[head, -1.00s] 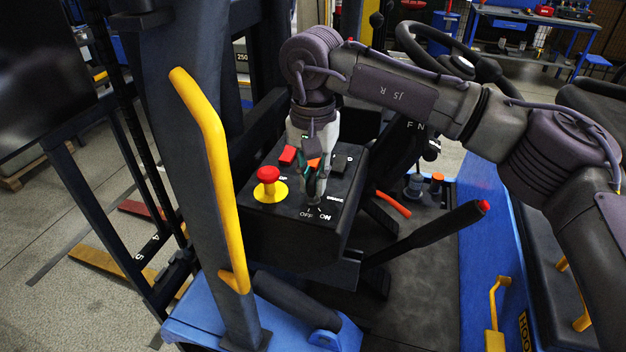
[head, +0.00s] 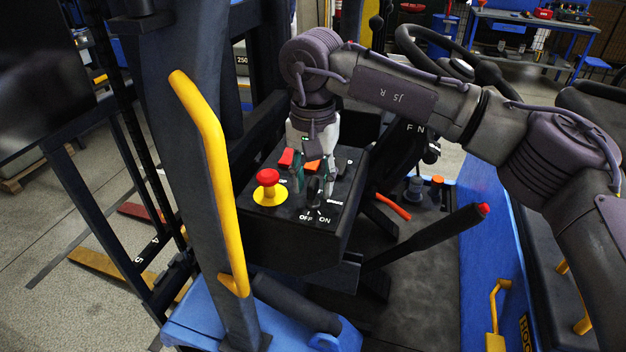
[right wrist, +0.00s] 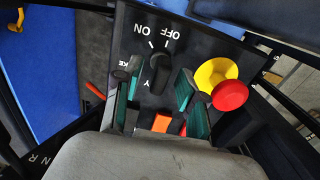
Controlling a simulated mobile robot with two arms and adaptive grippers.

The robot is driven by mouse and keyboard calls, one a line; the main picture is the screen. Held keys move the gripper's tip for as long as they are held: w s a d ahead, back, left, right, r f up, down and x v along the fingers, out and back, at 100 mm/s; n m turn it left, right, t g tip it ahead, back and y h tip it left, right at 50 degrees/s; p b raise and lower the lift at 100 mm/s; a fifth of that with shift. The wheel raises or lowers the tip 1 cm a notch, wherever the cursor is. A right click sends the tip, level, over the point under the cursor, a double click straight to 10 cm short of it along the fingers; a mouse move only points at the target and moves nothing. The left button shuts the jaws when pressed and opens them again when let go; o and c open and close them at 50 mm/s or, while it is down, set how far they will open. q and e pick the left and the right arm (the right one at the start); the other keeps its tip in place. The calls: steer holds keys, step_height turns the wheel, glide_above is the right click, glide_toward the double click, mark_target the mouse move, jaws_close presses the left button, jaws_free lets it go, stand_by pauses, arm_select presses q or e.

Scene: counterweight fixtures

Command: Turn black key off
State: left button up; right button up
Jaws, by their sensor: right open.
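The black key (head: 314,189) stands upright in the black control panel (head: 275,212), just behind the OFF and ON labels. In the right wrist view the key (right wrist: 160,72) sits between the labels and my fingers, its end near the OFF mark; I cannot tell its exact angle. My right gripper (head: 313,184) is open over the panel, with its green-padded fingers on either side of the key. In the right wrist view gaps show between the key and both fingers of my right gripper (right wrist: 157,80). My left gripper is not in view.
A red mushroom button (head: 267,178) on a yellow base stands left of the key. Red and orange switches (head: 287,157) lie behind it. A yellow handrail (head: 212,150) rises on the left, and a black lever (head: 430,235) with a red tip is at right.

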mark_target(313, 181)
step_height(313, 181, up, 12)
stand_by(0.4)
steer(key=shift+f, duration=0.1)
